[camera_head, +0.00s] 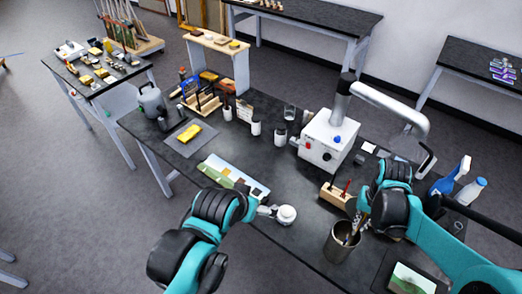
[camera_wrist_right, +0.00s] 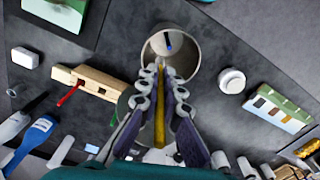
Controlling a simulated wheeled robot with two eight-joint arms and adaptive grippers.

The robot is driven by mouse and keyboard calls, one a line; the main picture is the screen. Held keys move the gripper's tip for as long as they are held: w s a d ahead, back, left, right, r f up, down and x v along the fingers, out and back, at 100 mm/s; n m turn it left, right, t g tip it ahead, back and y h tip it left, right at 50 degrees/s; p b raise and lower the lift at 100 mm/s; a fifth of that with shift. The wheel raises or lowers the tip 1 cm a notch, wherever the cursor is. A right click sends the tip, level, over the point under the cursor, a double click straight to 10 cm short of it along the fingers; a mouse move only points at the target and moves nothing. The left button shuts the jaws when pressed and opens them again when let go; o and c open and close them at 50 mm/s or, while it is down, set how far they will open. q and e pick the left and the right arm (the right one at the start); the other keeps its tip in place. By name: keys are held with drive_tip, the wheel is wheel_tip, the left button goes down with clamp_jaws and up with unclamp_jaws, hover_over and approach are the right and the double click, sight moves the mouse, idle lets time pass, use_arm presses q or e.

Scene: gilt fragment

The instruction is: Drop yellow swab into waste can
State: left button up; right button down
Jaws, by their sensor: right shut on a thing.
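The waste can (camera_head: 337,248) is an open grey metal cylinder near the front edge of the dark table. It also shows in the right wrist view (camera_wrist_right: 196,82). My right gripper (camera_head: 362,220) is above the can's rim. In the right wrist view, its fingers (camera_wrist_right: 162,85) are shut on the yellow swab (camera_wrist_right: 160,122), which points toward the can's mouth.
A wooden block (camera_head: 333,194) with red and green sticks stands behind the can. A white machine (camera_head: 325,142) stands further back. Blue spray bottles (camera_head: 452,178) are at the right. A painted panel (camera_head: 230,178) lies at the left.

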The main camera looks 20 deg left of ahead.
sight(355, 231)
drive_tip(key=shift+w+f, duration=0.2)
drive_tip(key=shift+w, duration=0.15)
drive_tip(key=shift+s+f+b, duration=0.3)
drive_tip(key=shift+f+b, duration=0.2)
drive_tip(key=shift+s+f+b, duration=0.25)
drive_tip(key=shift+f+b, duration=0.2)
drive_tip(key=shift+b, duration=0.05)
drive_tip(key=f+b, duration=0.2)
drive_tip(key=f, duration=0.1)
drive_tip(key=shift+w+f, duration=0.1)
drive_tip(key=shift+w, duration=0.25)
drive_tip(key=shift+f, duration=0.15)
use_arm(q)
wheel_tip(355, 231, down, 4)
drive_tip(key=shift+s+f, duration=0.1)
drive_tip(key=shift+f, duration=0.05)
use_arm(e)
drive_tip(key=shift+s, duration=0.2)
drive_tip(key=c, duration=1.6)
unclamp_jaws()
drive_tip(key=shift+w, duration=0.1)
